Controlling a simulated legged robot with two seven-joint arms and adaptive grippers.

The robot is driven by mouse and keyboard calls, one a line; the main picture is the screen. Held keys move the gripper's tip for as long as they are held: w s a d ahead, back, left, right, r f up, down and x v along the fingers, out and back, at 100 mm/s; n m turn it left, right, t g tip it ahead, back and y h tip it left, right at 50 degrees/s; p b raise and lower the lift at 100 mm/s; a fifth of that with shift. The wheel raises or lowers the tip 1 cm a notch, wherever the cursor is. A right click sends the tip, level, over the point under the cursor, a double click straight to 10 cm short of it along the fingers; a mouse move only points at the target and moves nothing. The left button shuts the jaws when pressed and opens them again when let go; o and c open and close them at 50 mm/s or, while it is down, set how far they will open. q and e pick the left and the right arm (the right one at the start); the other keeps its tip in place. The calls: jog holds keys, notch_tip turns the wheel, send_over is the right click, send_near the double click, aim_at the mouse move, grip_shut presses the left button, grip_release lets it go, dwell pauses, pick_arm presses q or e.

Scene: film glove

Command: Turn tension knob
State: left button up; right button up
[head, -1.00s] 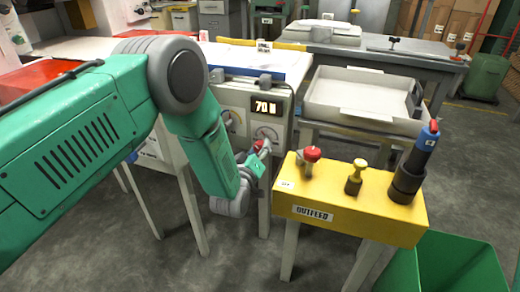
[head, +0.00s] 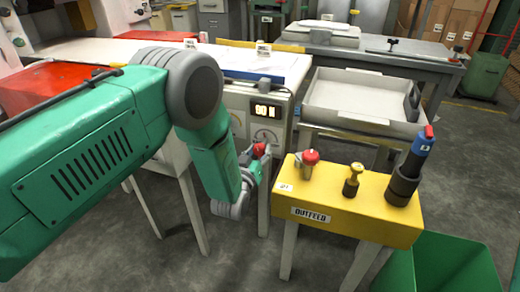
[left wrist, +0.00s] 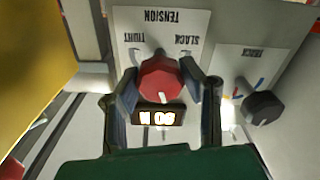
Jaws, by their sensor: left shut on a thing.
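The red tension knob (left wrist: 161,80) sits on a white panel in the left wrist view, below upside-down labels TENSION, TIGHT and SLACK. My left gripper (left wrist: 165,92) has a finger on each side of the knob and is shut on it. In the head view the left gripper (head: 256,166) is at the front of the white machine, with red showing at its fingers. A lit display (head: 265,112) sits above it and appears to read 90 N. My right gripper is not in view.
A black knob (left wrist: 265,107) sits beside the tension knob. A yellow OUTFEED stand (head: 345,203) with red, brass and blue-topped items stands close right of my left gripper. A green bin (head: 440,265) is at the lower right. A white tray (head: 360,97) is behind the stand.

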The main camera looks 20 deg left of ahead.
pick_arm(q)
jog(key=shift+s+f+m, duration=0.1)
jog(key=shift+f+m, duration=0.05)
jog(key=shift+m, duration=0.45)
jog(key=o, duration=1.2)
jog(key=shift+c, duration=0.2)
jog(key=s, duration=1.2)
jog(key=shift+a, duration=0.15)
